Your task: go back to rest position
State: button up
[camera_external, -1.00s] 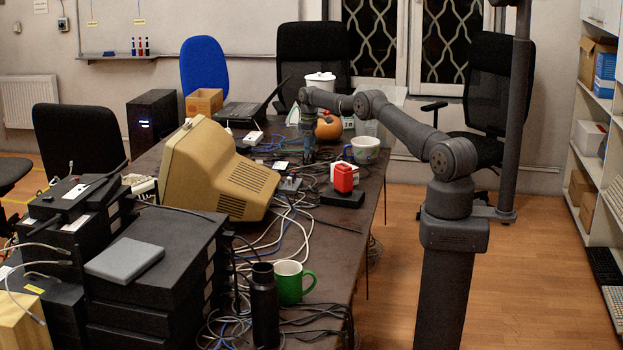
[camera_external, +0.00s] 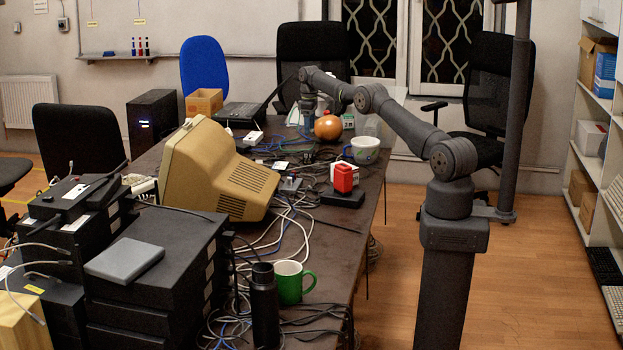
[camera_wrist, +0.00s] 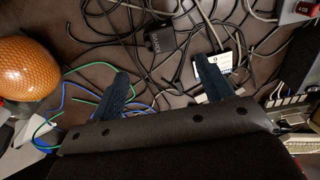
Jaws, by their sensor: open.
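My gripper (camera_wrist: 161,85) is open in the wrist view, with its two dark blue fingers apart. Nothing is between the fingers but a view of cables and a small black adapter (camera_wrist: 160,40) on the table below. In the external view my gripper (camera_external: 307,122) is above the far part of the table, pointing down, beside the orange ball-like object (camera_external: 328,128). That orange object also shows at the left of the wrist view (camera_wrist: 26,70). The fingertips are small and partly lost against the clutter in the external view.
The dark table (camera_external: 335,255) is crowded with cables. A beige monitor (camera_external: 215,170), a red-topped item (camera_external: 344,178), a white cup (camera_external: 364,150), a green mug (camera_external: 291,282) and a black bottle (camera_external: 264,305) stand on it. Open air lies above the table.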

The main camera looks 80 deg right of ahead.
aim_at(309, 151)
notch_tip(309, 151, down, 12)
jog(key=shift+f, duration=0.15)
notch_tip(309, 151, up, 3)
jog(key=shift+r, duration=0.55)
